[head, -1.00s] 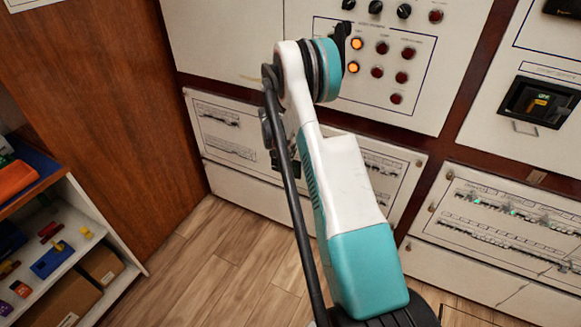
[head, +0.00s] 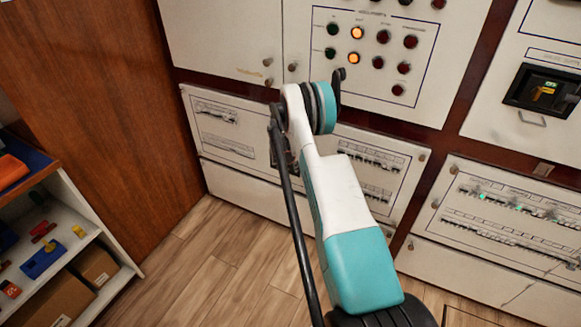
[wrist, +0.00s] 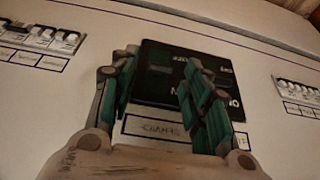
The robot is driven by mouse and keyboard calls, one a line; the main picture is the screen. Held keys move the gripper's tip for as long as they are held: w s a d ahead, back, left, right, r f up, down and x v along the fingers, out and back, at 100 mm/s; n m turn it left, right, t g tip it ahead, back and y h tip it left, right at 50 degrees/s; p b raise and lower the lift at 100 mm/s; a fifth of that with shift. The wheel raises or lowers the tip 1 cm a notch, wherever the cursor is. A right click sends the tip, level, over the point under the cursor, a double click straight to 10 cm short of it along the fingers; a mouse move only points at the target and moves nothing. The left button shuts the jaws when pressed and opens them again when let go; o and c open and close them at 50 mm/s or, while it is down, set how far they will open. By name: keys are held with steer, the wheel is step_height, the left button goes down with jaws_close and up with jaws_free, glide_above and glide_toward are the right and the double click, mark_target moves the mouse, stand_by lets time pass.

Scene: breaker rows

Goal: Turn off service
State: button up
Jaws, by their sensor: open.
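My gripper (wrist: 158,62) is open and empty in the wrist view, its two teal-padded fingers apart in front of a black panel piece (wrist: 188,78). The fingers hide part of its white lettering. A small label (wrist: 158,130) below it is too blurred to read surely. A row of white breaker switches (wrist: 42,38) is at the left and another (wrist: 297,92) at the right, both apart from the fingers. In the head view, my arm covers part of the lower breaker panel (head: 225,125). I cannot tell which breaker is labelled service.
Another breaker panel (head: 510,215) with green lights is at the right. Indicator lamps (head: 357,32) sit on the upper cabinet. A shelf (head: 75,240) with small parts and boxes stands at the left. The wood floor (head: 205,255) between is clear.

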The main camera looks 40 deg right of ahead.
steer(key=shift+d+f, duration=0.1)
steer(key=shift+f, duration=0.15)
jaws_close()
